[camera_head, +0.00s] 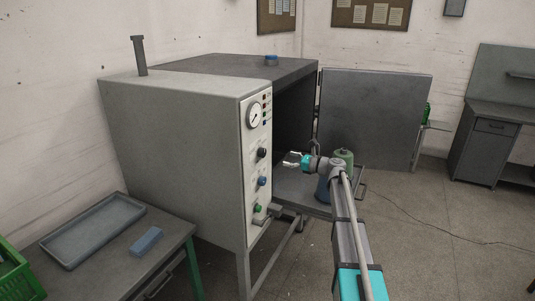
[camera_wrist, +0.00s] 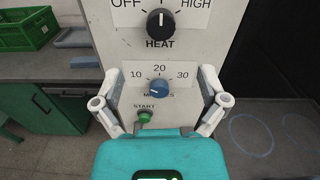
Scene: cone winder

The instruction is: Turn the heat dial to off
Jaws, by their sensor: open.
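The heat dial (camera_wrist: 160,24) is a black knob at the top of the wrist view, labelled HEAT, with OFF at its upper left and HIGH at its upper right. Its white pointer mark points about straight up, between the two words. It also shows in the head view (camera_head: 261,153) on the pale control panel (camera_head: 257,180). My gripper (camera_head: 288,160) is open and empty, to the right of the panel and apart from it. In the wrist view its fingers (camera_wrist: 160,76) stand either side of the blue minutes dial, below the heat dial.
The blue minutes dial (camera_wrist: 159,88) and green start button (camera_wrist: 145,116) sit below the heat dial. A gauge (camera_head: 254,115) is above it. The oven door (camera_head: 372,108) stands open at the right. A side table holds a tray (camera_head: 94,229) and a blue block (camera_head: 146,241).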

